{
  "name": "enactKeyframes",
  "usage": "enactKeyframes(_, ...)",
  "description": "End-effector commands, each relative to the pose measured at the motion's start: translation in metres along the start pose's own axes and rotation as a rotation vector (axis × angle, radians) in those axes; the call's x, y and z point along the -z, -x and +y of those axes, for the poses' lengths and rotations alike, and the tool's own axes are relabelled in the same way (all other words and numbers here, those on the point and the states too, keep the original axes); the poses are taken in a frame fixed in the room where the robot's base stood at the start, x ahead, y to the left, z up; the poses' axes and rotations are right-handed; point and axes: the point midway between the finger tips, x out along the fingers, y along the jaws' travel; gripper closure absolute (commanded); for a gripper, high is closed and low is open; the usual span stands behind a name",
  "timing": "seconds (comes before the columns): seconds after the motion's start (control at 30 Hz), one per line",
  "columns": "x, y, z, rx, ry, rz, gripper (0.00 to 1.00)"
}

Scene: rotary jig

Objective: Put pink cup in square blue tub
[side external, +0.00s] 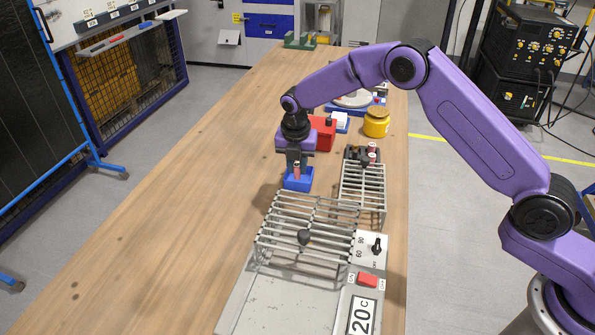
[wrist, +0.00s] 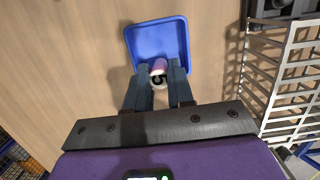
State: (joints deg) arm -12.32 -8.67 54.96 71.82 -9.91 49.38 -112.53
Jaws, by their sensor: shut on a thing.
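The square blue tub (side external: 290,184) stands on the wooden table, beyond the wire racks. It also shows in the wrist view (wrist: 140,40), with its inside empty where I can see it. My gripper (side external: 296,166) points down over the tub and is shut on the small pink cup (wrist: 158,66). The cup sits between the two dark fingers, toward the tub's near side in the wrist view. In the side view the cup (side external: 296,170) is small and partly hidden by the fingers. I cannot tell whether it touches the tub's floor.
A grey wire rack (side external: 365,190) stands right of the tub, with small dark and pink items at its far end. A slatted jig (side external: 310,225) with a dial and red switch is nearer. A red box (side external: 324,134) and yellow jar (side external: 376,123) stand behind. The table's left is clear.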

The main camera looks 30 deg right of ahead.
Motion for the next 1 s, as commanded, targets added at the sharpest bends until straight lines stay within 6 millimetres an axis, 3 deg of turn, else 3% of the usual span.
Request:
enactKeyframes(0.17,0.004,-0.023,-0.001,0.003,0.002,0.001,1.00)
enactKeyframes(0.53,0.005,-0.026,-0.001,0.002,0.001,0.001,1.00)
enactKeyframes(0.57,0.005,-0.026,-0.001,0.002,0.001,0.001,0.74)
enactKeyframes(0.6,0.005,-0.026,-0.001,0.001,0.001,0.000,0.67)
enactKeyframes(1.0,0.004,-0.019,-0.001,0.000,0.001,0.000,0.67)
